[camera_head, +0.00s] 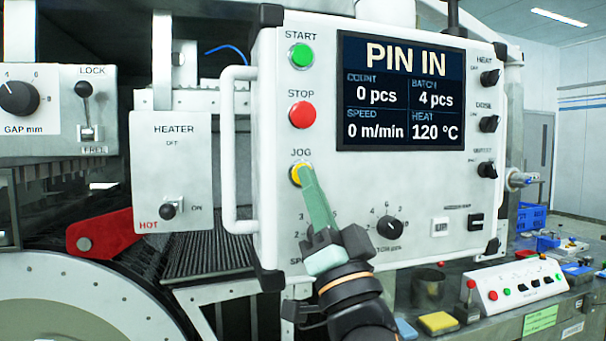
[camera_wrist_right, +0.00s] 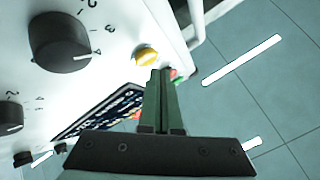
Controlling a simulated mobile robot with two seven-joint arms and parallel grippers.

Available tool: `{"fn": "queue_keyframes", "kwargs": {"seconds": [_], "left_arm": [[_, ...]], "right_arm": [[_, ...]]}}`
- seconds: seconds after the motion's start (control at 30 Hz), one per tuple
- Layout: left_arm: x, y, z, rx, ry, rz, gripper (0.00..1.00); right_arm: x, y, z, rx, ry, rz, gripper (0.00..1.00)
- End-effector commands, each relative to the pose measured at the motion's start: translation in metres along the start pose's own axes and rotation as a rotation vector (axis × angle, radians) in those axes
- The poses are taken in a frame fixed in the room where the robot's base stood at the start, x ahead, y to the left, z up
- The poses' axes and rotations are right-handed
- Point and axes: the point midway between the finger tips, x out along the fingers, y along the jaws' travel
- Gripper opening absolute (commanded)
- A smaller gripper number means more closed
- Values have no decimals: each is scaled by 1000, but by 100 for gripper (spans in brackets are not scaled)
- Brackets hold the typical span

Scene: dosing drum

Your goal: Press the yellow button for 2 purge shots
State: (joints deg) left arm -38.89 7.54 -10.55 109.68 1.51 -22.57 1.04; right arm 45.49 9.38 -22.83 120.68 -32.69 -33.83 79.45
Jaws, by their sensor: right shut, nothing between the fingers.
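The yellow button (camera_head: 295,175), labelled JOG, sits below the red STOP button on the white control panel (camera_head: 345,185). It also shows in the right wrist view (camera_wrist_right: 146,54). My right gripper (camera_head: 306,171) has its green fingers shut and empty, with the tips at the button and partly covering it in the head view. In the right wrist view the fingertips (camera_wrist_right: 160,73) are just beside the button's lower edge; I cannot tell whether they touch it. The display (camera_head: 402,92) reads PIN IN, count 0 pcs, batch 4 pcs, 0 m/min, 120 °C. My left gripper is out of view.
The green START button (camera_head: 301,55) and red STOP button (camera_head: 302,115) are above the yellow one. A white handle (camera_head: 229,150) stands out left of the panel. Knobs, including a black dial (camera_head: 390,228), sit nearby. A small button box (camera_head: 515,287) stands lower right.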

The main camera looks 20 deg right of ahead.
Motion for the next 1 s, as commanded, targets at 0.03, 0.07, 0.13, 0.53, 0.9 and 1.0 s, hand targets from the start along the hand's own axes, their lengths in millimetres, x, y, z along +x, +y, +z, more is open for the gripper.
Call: {"fn": "queue_keyframes", "kwargs": {"seconds": [0.03, 0.07, 0.13, 0.53, 0.9, 1.0], "left_arm": [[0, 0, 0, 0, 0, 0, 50], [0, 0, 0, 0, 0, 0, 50], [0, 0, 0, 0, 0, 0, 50], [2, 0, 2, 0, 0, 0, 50], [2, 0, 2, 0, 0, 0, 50], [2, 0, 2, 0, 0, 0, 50]], "right_arm": [[0, 0, 0, 0, 0, 0, 0], [0, 0, 0, 0, 0, 0, 0], [0, 0, 0, 0, 0, 0, 0], [6, 4, 4, 1, 0, 0, 0], [6, 4, 4, 0, 0, 0, 0], [7, 5, 5, 0, 0, 0, 0]]}}
